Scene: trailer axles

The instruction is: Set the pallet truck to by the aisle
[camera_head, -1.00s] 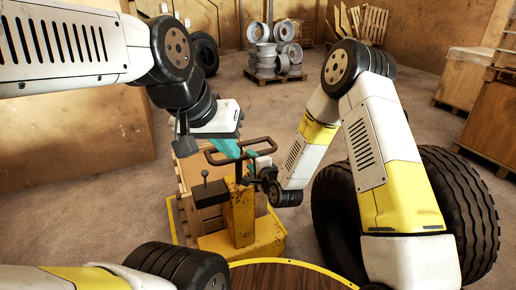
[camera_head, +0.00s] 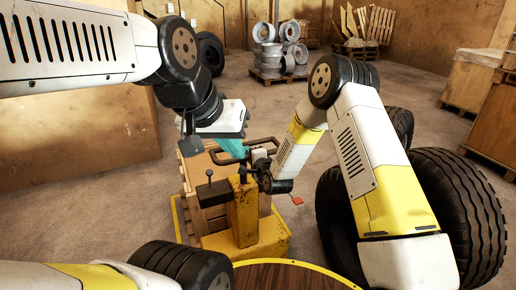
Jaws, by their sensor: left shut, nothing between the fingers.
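The yellow pallet truck (camera_head: 244,218) stands just in front of me, with a dark loop handle (camera_head: 262,141) and a small black-knobbed lever (camera_head: 210,178). A wooden load or pallet (camera_head: 195,185) is behind its yellow body. My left gripper (camera_head: 238,156), with teal fingers, is shut and empty at the left side of the handle; whether it touches the handle is unclear. My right gripper (camera_head: 263,181) is beside the truck's upright, at its upper right. Its fingers are dark and partly hidden, so its grip cannot be made out.
Large black tyres (camera_head: 460,215) stand close on the right, partly behind my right arm. A small red piece (camera_head: 297,200) shows beside the truck. Metal rims (camera_head: 281,52) sit on a pallet at the back. Wooden crates (camera_head: 470,75) line the right. Open floor lies between.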

